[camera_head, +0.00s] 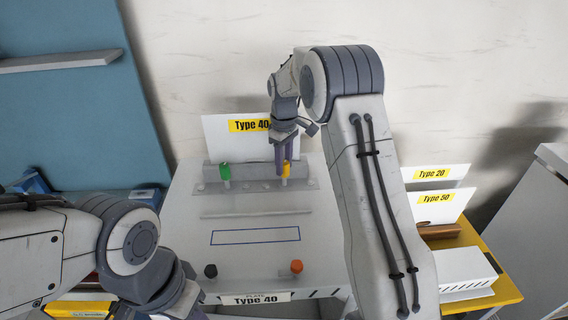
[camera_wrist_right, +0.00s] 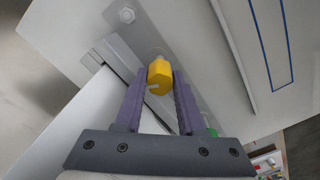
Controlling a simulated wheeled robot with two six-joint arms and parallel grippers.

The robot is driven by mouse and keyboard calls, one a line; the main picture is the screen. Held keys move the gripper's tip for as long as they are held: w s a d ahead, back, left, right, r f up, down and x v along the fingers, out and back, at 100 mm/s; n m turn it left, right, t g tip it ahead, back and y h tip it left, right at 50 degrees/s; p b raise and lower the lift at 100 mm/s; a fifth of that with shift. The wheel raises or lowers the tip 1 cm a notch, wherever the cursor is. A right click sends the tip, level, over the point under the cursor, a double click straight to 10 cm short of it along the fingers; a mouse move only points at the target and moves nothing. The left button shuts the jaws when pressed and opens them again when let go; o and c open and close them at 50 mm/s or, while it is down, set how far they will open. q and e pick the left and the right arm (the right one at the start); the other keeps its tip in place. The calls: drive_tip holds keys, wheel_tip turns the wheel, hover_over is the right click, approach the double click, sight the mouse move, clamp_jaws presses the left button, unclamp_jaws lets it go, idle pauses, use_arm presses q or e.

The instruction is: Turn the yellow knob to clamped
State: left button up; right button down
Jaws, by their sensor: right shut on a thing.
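The yellow knob (camera_head: 286,170) stands at the right part of the grey rail at the back of the white dispenser top. My right gripper (camera_head: 284,165) reaches down over it and is shut on it. In the right wrist view the yellow knob (camera_wrist_right: 160,73) sits between the two purple fingertips, with a small pale mark on its face. I cannot read any clamped marking near it. My left gripper is not clearly visible; only the left arm shows at the lower left.
A green knob (camera_head: 225,172) stands left of the yellow one. A black knob (camera_head: 210,271) and an orange knob (camera_head: 296,266) stand near the front edge. A white "Type 40" board (camera_head: 232,140) rises behind. "Type 20" and "Type 50" plates (camera_head: 440,205) stand at the right.

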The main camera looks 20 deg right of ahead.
drive_tip(key=shift+w+r+n, duration=0.1)
drive_tip(key=shift+r+n, duration=0.1)
drive_tip(key=shift+n, duration=0.4)
drive_tip(key=c, duration=0.6)
unclamp_jaws()
drive_tip(key=shift+o, duration=0.5)
drive_tip(key=shift+f, duration=0.1)
drive_tip(key=shift+r, duration=0.2)
wheel_tip(320, 180, up, 9)
drive_tip(key=b, duration=0.3)
drive_tip(key=shift+f, duration=0.2)
drive_tip(key=shift+r, duration=0.75)
